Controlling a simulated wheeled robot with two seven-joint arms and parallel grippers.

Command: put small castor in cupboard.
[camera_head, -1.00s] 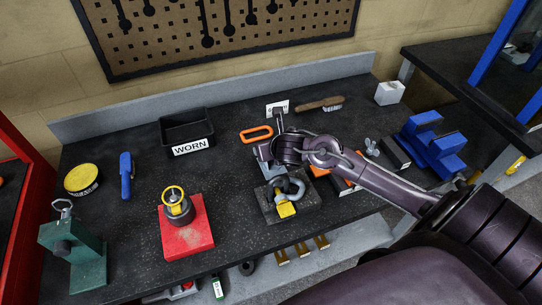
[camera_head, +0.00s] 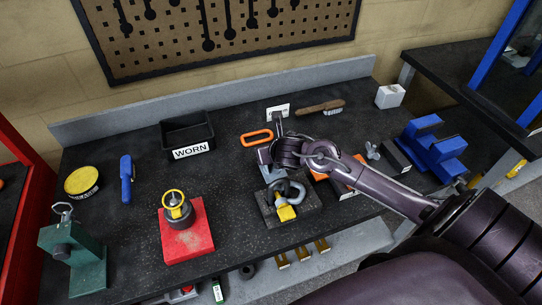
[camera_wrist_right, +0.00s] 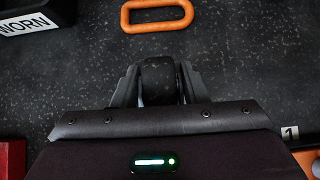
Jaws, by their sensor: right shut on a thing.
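My right gripper (camera_head: 266,158) is low over the middle of the bench, its arm coming in from the right. In the wrist view the right gripper (camera_wrist_right: 157,85) is shut on a dark, rounded, wheel-like thing (camera_wrist_right: 158,78), which I take to be the small castor. Its lower part is hidden by the gripper body. In the head view the gripper hides most of it. I cannot tell whether it touches the bench. No cupboard is plainly identifiable; a red cabinet-like frame (camera_head: 22,158) stands at the left edge. My left gripper is not in view.
An orange ring (camera_head: 257,137) lies just behind the gripper. A black WORN bin (camera_head: 188,133), a red block (camera_head: 187,244), a green fixture (camera_head: 80,258) and blue blocks (camera_head: 435,150) also stand on the bench.

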